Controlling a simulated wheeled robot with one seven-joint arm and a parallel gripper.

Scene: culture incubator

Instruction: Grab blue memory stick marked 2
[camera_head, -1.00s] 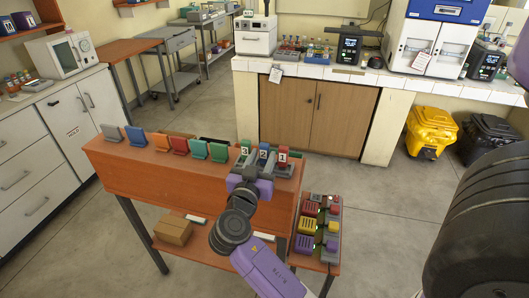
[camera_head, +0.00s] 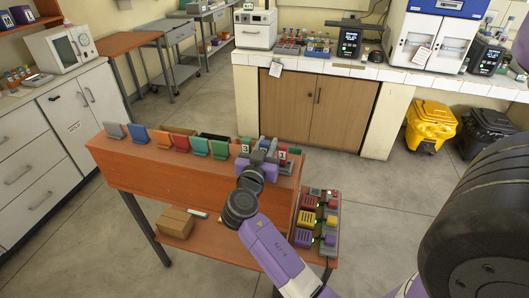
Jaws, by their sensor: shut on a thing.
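The blue memory stick (camera_head: 264,144) stands at the right part of the wooden bench's top, between a green stick marked 3 (camera_head: 246,146) on its left and a red stick (camera_head: 283,152) on its right. My gripper (camera_head: 262,157) is at the blue stick, shut on it from the near side. The gripper hides the stick's lower part, and its marking is hard to read. I see no clear gap between the stick and the bench top.
A row of coloured cards (camera_head: 165,139) stands along the bench (camera_head: 130,168) to the left. The floor right of the bench is clear.

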